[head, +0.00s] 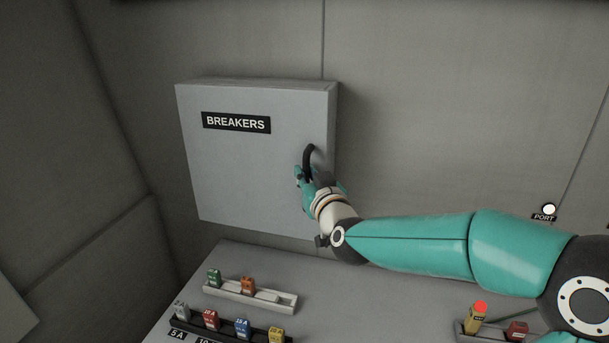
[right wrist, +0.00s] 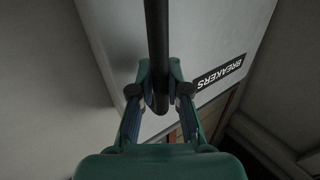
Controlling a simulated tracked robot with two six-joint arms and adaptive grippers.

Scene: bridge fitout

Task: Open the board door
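The grey board door (head: 250,165) with the black BREAKERS label (head: 236,122) is on the wall box; in the head view it looks closed. Its black bar handle (head: 309,156) is near the door's right edge. My right gripper (head: 306,174) is at the handle. In the right wrist view, the two fingers (right wrist: 159,72) lie against both sides of the black handle (right wrist: 157,30), shut on it. The door (right wrist: 205,50) is behind them. The handle's lower end shows between the fingers. My left gripper is in neither view.
Below the box, a grey worktop (head: 225,255) holds a pale rack (head: 250,297) and a dark rack (head: 190,327) with several coloured fuses. Another tray with a yellow and a red piece (head: 517,331) is at the right.

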